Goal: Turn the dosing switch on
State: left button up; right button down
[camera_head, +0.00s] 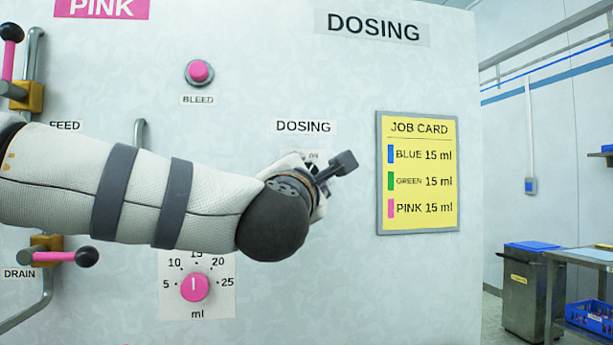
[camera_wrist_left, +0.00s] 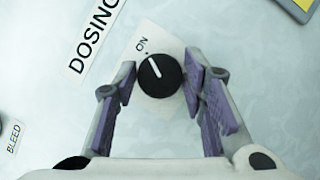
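The dosing switch (camera_wrist_left: 160,76) is a round black knob with a white pointer line, on a pale plate in the left wrist view. The line points up and left, towards the dot beside the ON mark (camera_wrist_left: 141,44). My left gripper (camera_wrist_left: 160,88) is open, with one purple-padded finger on each side of the knob. I cannot tell whether either finger touches it. In the head view, my left gripper (camera_head: 326,174) is at the plate under the DOSING label (camera_head: 303,127), and the arm and gripper hide the knob. My right gripper is not in view.
The pink BLEED button (camera_head: 199,72) is above my left arm, and the pink ml dial (camera_head: 195,288) is below it. A yellow job card (camera_head: 418,172) hangs to the right of the gripper.

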pick_arm(q)
jog(key=shift+o, duration=0.8)
jog(key=v, duration=1.2)
